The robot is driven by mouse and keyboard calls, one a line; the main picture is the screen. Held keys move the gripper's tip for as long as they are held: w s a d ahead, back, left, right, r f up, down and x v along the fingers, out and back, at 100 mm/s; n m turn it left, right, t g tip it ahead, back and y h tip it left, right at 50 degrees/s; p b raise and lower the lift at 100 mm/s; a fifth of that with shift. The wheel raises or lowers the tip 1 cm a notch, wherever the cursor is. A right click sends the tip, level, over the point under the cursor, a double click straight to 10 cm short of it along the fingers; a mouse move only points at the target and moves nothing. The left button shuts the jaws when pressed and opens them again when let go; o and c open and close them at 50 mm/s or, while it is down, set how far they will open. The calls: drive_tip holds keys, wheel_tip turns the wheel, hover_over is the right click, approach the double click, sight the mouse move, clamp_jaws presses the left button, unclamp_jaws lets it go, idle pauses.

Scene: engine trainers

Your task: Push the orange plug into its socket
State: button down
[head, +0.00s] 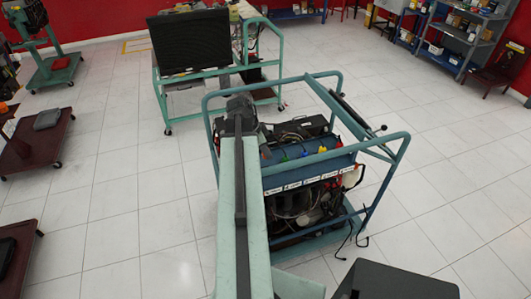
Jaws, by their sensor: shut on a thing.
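The engine trainer (262,184) is a blue-green tube-framed cart with a blue top panel (312,163). Small coloured plugs stand along this panel, among them a green one (285,157), a yellow one (322,149) and a red one (338,143). I cannot make out the orange plug or its socket. My arm reaches forward over the left part of the trainer. My gripper (241,106) is at its far dark end, above the trainer's back left. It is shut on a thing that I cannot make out. The arm hides part of the panel's left side.
A teal stand with a black screen (192,41) is behind the trainer. Dark red carts (38,140) line the left side. Loose black cables (352,235) hang at the trainer's right. Shelves (465,40) stand at the back right.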

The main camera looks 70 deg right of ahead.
wheel_tip(320, 180, up, 3)
drive_tip(key=shift+f+p, duration=0.15)
drive_tip(key=shift+p, duration=0.4)
drive_tip(key=shift+f, duration=0.2)
drive_tip(key=shift+f+b, duration=1.5)
drive_tip(key=shift+b, duration=0.15)
drive_tip(key=shift+f, duration=0.1)
wheel_tip(320, 180, down, 6)
drive_tip(key=b, duration=0.6)
drive_tip(key=shift+f+b, duration=0.4)
drive_tip(key=shift+b, duration=0.1)
drive_tip(key=c, duration=1.1)
unclamp_jaws()
